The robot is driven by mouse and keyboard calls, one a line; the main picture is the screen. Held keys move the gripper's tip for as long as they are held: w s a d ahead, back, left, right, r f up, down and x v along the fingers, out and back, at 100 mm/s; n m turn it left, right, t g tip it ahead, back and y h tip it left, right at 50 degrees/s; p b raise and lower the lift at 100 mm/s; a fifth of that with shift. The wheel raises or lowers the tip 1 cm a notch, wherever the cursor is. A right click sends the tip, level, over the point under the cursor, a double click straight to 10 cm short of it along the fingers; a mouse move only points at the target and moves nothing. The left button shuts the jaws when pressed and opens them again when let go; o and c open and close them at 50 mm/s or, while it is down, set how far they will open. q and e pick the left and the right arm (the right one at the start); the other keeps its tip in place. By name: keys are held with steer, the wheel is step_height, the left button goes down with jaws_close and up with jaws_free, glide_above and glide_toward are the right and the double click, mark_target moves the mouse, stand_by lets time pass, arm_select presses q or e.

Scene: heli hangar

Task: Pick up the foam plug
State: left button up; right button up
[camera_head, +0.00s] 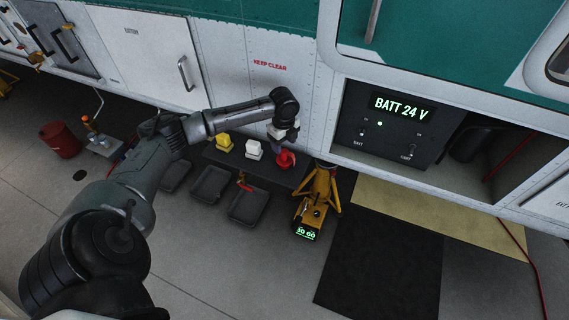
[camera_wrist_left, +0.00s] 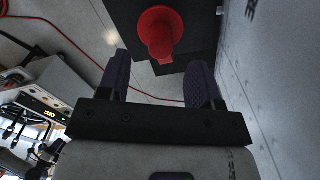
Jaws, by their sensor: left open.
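A red plug-like object, which I take for the foam plug (camera_head: 286,159), sits at the right end of a dark stand close to the white fuselage wall. In the left wrist view the red plug (camera_wrist_left: 160,28) shows a round flange and a narrower round knob, just ahead of the fingers. My left gripper (camera_head: 278,146) is just above and slightly left of it in the head view. In the wrist view the left gripper (camera_wrist_left: 160,80) has its two purple fingers spread, with no object held between them. My right gripper is in neither view.
A yellow block (camera_head: 224,142) and a white block (camera_head: 254,149) stand left of the plug. Dark trays (camera_head: 248,206) lie in front. A yellow jack-like device (camera_head: 318,194) stands to the right. The fuselage wall (camera_wrist_left: 262,110) is close on the right in the wrist view.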

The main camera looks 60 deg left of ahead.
mark_target(284, 151)
arm_select(q)
steer(key=shift+f, duration=0.35)
steer(key=shift+d+f+b, duration=0.1)
steer(key=shift+f+b, duration=0.75)
steer(key=shift+f, duration=1.75)
steer(key=shift+r, duration=0.1)
steer(key=shift+c, duration=0.7)
jaws_close()
